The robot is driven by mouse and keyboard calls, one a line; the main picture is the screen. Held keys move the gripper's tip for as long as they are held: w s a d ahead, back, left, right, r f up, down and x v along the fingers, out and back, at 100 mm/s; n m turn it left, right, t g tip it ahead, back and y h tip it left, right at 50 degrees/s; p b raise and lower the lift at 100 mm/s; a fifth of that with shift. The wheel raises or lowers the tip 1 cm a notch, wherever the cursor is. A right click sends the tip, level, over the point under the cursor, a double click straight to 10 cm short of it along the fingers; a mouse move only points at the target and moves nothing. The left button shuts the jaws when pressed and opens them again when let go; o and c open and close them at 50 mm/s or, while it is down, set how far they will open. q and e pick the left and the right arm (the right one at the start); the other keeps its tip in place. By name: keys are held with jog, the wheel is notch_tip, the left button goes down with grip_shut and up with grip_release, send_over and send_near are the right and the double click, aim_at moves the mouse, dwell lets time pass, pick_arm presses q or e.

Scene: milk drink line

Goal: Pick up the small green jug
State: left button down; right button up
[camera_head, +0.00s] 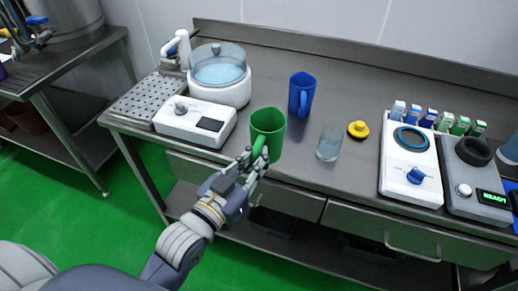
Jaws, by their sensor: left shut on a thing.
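The small green jug (268,122) stands upright near the front edge of the steel counter, with its handle toward me. My left gripper (256,160) is shut on the jug's handle at the counter's front edge. The fingers hide part of the handle. Whether the jug's base touches the counter cannot be told clearly. My right gripper does not show.
A blue jug (301,94) stands behind and a clear glass (329,143) to the right. A yellow item (358,129) lies beyond the glass. A white water bath (220,86) and control box (194,124) are left; a white device (410,174) is right.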

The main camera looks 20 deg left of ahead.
pick_arm(q)
jog(key=shift+s+d+r, duration=0.1)
jog(key=shift+s+d, duration=0.05)
jog(key=shift+s, duration=0.4)
jog(key=shift+s+d+r, duration=0.1)
jog(key=shift+s, duration=0.45)
dwell(0.6)
